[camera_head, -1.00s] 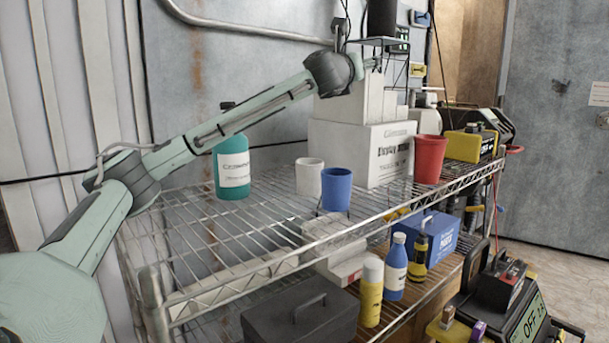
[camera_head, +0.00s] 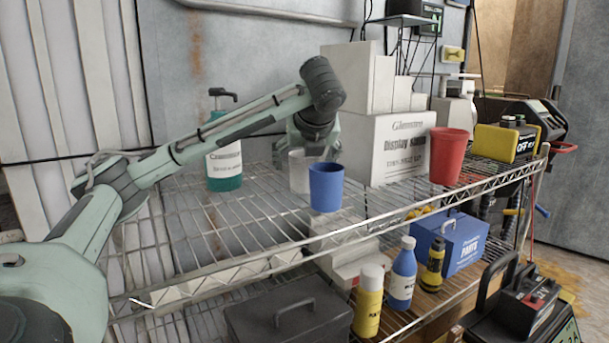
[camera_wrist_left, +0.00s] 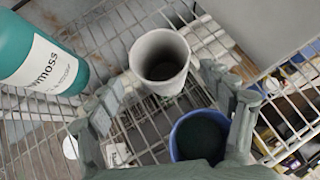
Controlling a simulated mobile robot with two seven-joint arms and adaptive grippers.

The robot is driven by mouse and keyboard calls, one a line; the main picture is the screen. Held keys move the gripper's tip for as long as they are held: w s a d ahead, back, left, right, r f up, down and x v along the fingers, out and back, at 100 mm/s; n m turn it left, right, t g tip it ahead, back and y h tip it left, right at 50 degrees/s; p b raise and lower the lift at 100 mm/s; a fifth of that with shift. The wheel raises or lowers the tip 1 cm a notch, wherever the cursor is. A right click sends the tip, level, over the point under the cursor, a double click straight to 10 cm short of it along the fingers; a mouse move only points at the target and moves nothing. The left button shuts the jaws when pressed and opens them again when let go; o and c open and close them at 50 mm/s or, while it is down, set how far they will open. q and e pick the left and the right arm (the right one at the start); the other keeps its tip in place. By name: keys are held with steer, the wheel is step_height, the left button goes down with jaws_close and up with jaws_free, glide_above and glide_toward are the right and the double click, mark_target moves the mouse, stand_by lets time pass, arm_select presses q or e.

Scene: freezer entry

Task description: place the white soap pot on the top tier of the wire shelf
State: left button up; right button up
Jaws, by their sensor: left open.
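The white pot (camera_head: 299,173), an open-topped cup shape, stands upright on the upper visible deck of the wire shelf (camera_head: 230,270). It stands just left of and behind a blue cup. It also shows in the left wrist view (camera_wrist_left: 159,62), with its open mouth towards the camera. My left gripper (camera_wrist_left: 165,82) is open, its fingers on either side of the pot in that view. I cannot tell whether they touch it. In the head view the left wrist is above and behind the pot, and the fingers are mostly hidden. My right gripper is not in view.
The blue cup (camera_head: 326,188) is close beside the pot. A teal pump bottle (camera_head: 224,165) stands to the left. White boxes (camera_head: 385,150) and a red cup (camera_head: 448,155) are to the right. A small dark stand (camera_head: 410,20) is higher up. The deck's left front is clear.

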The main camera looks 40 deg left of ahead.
mark_target(304, 168)
arm_select(q)
steer(key=x, duration=0.4)
steer(key=shift+w+r, duration=0.1)
steer(key=shift+w+f, duration=0.15)
steer(key=shift+f, duration=0.05)
steer(key=shift+c, duration=0.5)
steer(key=c, duration=1.3)
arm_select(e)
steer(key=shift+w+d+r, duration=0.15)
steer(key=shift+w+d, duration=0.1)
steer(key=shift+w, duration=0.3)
